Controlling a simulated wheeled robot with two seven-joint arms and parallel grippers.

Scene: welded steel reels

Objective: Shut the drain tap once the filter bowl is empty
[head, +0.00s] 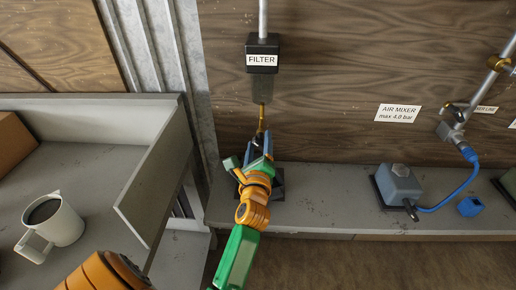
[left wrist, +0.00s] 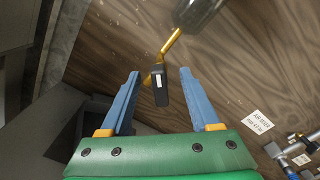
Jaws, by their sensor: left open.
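The filter (head: 263,53) hangs on a pipe against the wood wall, with its grey see-through bowl (head: 262,90) below; the bowl also shows in the left wrist view (left wrist: 198,12). I cannot make out any liquid in it. The brass drain tap (head: 262,116) comes down from the bowl and also shows in the left wrist view (left wrist: 171,45). Its black lever (left wrist: 160,88) hangs down. My left gripper (head: 257,147) is just below the tap, open, its blue fingers on either side of the lever with gaps showing. My right gripper is out of view.
A dark container (head: 279,184) stands on the grey shelf (head: 320,220) behind my left gripper. A grey box (head: 398,184) with a blue hose (head: 452,196) is to the right. A mug (head: 50,222) stands on the left bench, which has a raised side panel (head: 155,180).

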